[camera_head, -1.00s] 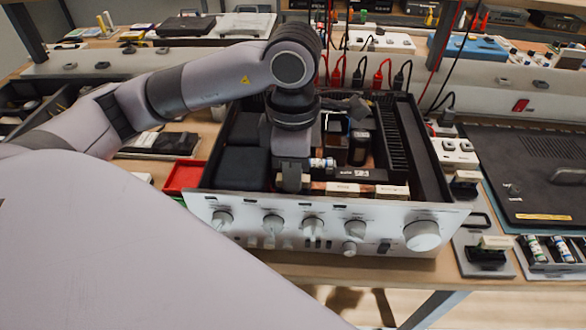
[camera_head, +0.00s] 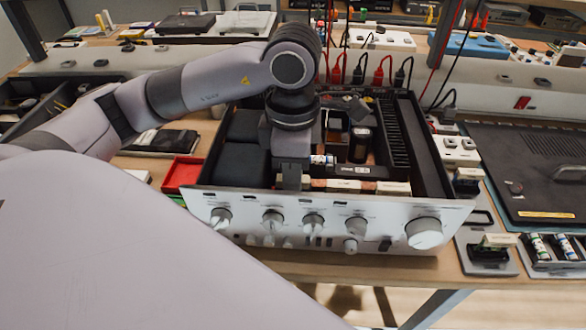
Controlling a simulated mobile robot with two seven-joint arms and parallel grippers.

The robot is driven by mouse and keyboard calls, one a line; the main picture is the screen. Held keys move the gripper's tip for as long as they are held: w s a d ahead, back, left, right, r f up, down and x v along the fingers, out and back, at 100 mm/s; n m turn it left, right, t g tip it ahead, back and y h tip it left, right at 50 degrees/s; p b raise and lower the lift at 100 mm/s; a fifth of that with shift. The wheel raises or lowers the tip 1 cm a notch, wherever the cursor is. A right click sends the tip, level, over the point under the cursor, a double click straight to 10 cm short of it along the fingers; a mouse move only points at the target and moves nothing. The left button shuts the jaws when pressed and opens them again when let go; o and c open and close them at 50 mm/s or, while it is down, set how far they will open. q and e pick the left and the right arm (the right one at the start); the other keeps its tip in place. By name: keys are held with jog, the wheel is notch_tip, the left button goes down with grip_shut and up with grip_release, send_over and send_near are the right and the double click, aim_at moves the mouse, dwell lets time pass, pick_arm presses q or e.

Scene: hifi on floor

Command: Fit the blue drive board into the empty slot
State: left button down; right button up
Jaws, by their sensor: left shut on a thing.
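The open hi-fi chassis (camera_head: 325,214) sits on the workbench, its silver front with knobs facing me. My left gripper (camera_head: 292,184) reaches down inside it, just behind the front panel. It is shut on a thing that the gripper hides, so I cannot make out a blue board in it. Boards with pale top edges (camera_head: 340,184) stand in a row right of the gripper, along the front panel. A small blue-and-white part (camera_head: 322,160) sits beside the gripper. The empty slot cannot be made out. My right gripper is not in view.
Dark blocks (camera_head: 243,165) fill the chassis's left side; black heat-sink fins (camera_head: 394,135) stand at its right. A red tray (camera_head: 181,174) lies left of it. Cables hang behind.

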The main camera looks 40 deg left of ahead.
pick_arm(q)
jog(key=shift+f+b, duration=0.35)
dwell(0.4)
jog(key=c, duration=1)
grip_release()
jog(key=shift+r+p, duration=0.35)
jog(key=shift+r, duration=3.3)
jog(key=shift+f, duration=0.1)
